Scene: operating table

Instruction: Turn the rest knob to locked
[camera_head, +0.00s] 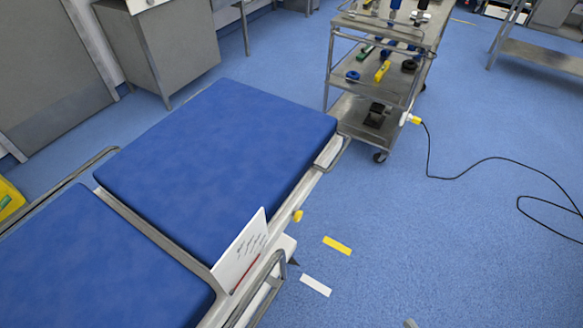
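A small yellow knob (297,216) sticks out from the right side rail of the operating table (316,190). I take it to be the rest knob. It is too small here to tell which way it is turned, and I can read no locked mark by it. The table has blue pads (220,160), and the far pad looks flat. My gripper is not in view.
A white card (240,250) with writing stands at the table's right edge, with a red pen-like strip beside it. A yellow strip (337,245) and a white strip (316,286) lie on the floor. A metal trolley (345,80) stands behind; a black cable (470,175) crosses the right floor.

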